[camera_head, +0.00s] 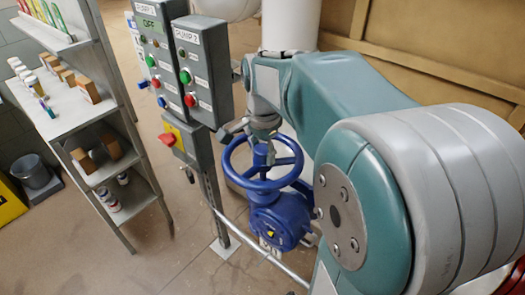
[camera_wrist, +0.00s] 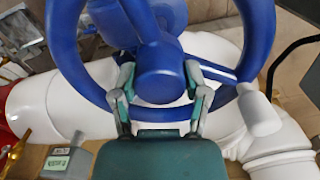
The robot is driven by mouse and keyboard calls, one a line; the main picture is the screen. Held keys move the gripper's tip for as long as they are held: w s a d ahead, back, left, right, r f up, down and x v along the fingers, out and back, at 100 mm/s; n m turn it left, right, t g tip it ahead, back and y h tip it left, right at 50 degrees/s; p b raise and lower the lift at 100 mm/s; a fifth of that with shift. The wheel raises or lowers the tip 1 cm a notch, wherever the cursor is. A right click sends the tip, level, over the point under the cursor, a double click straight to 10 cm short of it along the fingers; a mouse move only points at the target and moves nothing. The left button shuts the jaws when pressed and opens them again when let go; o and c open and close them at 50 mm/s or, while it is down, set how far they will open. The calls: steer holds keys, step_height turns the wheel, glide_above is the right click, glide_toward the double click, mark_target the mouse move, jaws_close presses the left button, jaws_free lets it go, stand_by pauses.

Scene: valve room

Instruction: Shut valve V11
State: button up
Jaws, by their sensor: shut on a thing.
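The blue handwheel (camera_head: 228,160) sits on a blue valve body (camera_head: 280,222) in the middle of the head view, below my arm. A small tag on the valve is too small to read, so I cannot confirm that it is V11. In the wrist view the handwheel (camera_wrist: 66,60) fills the upper middle, with a round hub and spokes. My gripper (camera_wrist: 160,80) has one finger on each side of the hub area and is shut on the wheel. In the head view my gripper (camera_head: 250,128) is at the wheel's far upper side, partly hidden by my arm.
Pump control boxes (camera_head: 203,70) on a post stand just left of the wheel. A grey shelf (camera_head: 75,130) with small boxes and bottles is farther left. White pipe (camera_wrist: 70,105) runs behind the wheel. A grey handle (camera_wrist: 258,108) projects near the wheel's right side.

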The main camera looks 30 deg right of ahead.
steer(key=m, duration=0.9)
stand_by(0.3)
steer(key=o, duration=1.3)
steer(key=shift+c, duration=0.2)
steer(key=shift+r, duration=3.3)
